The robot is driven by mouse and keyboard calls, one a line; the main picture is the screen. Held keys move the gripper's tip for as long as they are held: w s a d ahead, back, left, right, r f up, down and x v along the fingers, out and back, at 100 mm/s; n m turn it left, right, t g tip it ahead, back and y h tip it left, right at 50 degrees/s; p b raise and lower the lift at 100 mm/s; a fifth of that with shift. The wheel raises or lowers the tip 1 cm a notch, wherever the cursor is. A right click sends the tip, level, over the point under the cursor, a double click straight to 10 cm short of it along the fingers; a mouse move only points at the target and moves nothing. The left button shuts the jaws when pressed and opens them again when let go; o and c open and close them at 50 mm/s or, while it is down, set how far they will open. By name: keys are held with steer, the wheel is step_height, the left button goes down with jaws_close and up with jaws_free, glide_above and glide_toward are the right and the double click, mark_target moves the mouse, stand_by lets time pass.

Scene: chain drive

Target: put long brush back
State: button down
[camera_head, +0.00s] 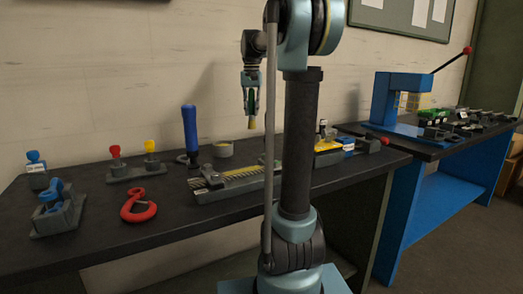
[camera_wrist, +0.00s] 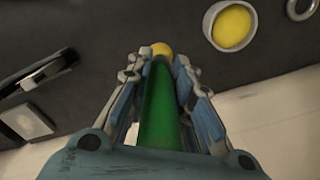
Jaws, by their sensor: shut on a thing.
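My gripper (camera_head: 250,92) is shut on a slim green brush (camera_wrist: 160,110) with a yellow tip (camera_wrist: 161,49). The gripper points down, and the brush hangs roughly upright, its tip (camera_head: 251,122) above the table and apart from it. The upper end of the brush is hidden by the gripper. A grey pot (camera_head: 223,149) stands on the table below and to the left of the tip. It also shows in the wrist view (camera_wrist: 210,26), with yellow filling. A grey ring (camera_wrist: 291,10) lies partly in view beside it; I cannot tell what it is.
The dark table (camera_head: 110,215) holds a tall blue-handled item (camera_head: 190,130), red and yellow knobs on a block (camera_head: 130,168), a red hook (camera_head: 139,207) and a chain fixture (camera_head: 235,182). A blue press (camera_head: 400,98) stands on the right bench. The wall is close behind.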

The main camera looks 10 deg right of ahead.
mark_target(253, 115)
step_height(253, 115, down, 5)
steer(key=shift+d, duration=0.15)
steer(key=shift+f, duration=2.45)
steer(key=c, duration=1.4)
jaws_free()
steer(key=shift+f, duration=0.1)
steer(key=shift+c, duration=0.2)
step_height(253, 115, up, 12)
steer(key=shift+r, duration=0.15)
